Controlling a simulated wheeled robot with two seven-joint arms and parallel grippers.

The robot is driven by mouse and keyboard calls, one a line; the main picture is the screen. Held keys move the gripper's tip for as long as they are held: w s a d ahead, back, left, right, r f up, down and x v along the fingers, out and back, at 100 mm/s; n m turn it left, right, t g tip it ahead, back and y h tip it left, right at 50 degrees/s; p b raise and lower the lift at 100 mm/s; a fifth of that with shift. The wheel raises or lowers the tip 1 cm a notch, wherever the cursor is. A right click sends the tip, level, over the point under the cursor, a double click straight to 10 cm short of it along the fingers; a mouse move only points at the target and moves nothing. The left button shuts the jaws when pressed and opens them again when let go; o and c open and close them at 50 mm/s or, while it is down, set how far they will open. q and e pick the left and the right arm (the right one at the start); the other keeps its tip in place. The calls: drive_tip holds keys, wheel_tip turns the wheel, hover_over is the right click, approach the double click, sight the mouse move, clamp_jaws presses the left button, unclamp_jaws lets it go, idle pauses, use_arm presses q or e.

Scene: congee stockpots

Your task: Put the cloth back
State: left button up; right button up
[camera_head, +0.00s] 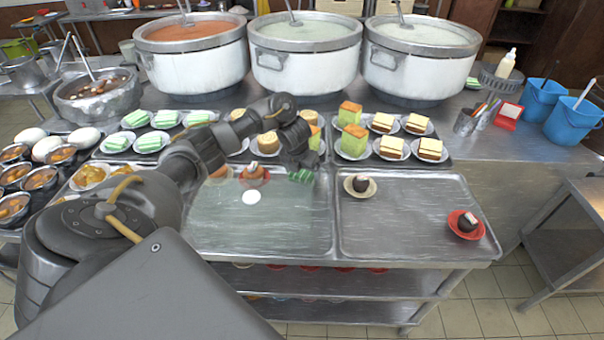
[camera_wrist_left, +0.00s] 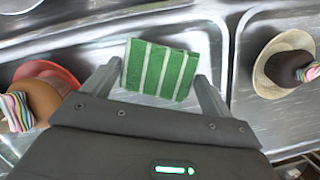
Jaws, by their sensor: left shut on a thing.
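The cloth (camera_head: 301,176) is green with white stripes. In the left wrist view the cloth (camera_wrist_left: 160,69) lies between the two fingers of my left gripper (camera_wrist_left: 160,85), which is shut on it. In the head view my left gripper (camera_head: 299,165) is at the upper right of the left metal tray (camera_head: 290,225), near the divide with the right tray (camera_head: 410,225). The cloth appears just above the tray surface; whether it touches is unclear. My right gripper is not in view.
A brown item on a red saucer (camera_head: 253,177) is left of the cloth. A dark bun on a cream saucer (camera_head: 360,186) and another on a red saucer (camera_head: 467,224) sit on the right tray. Plated cakes (camera_head: 391,147) and large stockpots (camera_head: 305,70) stand behind.

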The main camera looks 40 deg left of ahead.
use_arm(q)
drive_tip(key=shift+f, duration=0.25)
drive_tip(key=shift+r, duration=0.15)
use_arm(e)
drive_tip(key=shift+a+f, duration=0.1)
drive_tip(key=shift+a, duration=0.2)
use_arm(q)
drive_tip(key=shift+f, duration=0.25)
drive_tip(key=o, duration=0.9)
drive_tip(key=shift+r, duration=0.1)
drive_tip(key=shift+c, duration=0.2)
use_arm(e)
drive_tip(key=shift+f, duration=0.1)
